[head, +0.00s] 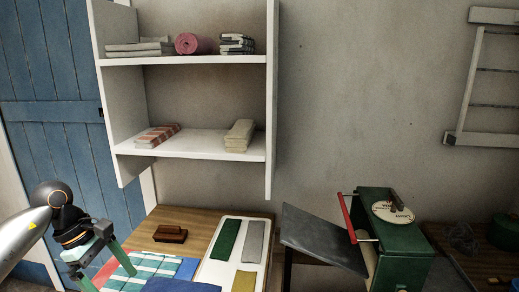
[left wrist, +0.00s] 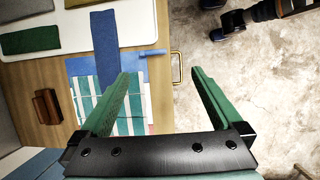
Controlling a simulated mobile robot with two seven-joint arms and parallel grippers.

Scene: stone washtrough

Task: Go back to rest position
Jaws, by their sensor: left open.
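My left gripper (head: 108,270) is at the lower left of the head view, over the near left part of the wooden table (head: 195,222). In the left wrist view its two green fingers (left wrist: 163,75) stand wide apart with nothing between them. A teal-and-white striped cloth (head: 150,268) lies on the table beside and below the gripper; it also shows in the left wrist view (left wrist: 88,98), on a blue cloth (left wrist: 80,66). My right gripper is not seen in the head view.
A white tray (head: 267,227) holds several folded cloths. A brown block (head: 171,233) lies on the table. A green machine (head: 400,240) with a slanted dark board stands right. White shelves (head: 190,145) with folded cloths hang above. Bare floor (left wrist: 240,80) lies beyond the table edge.

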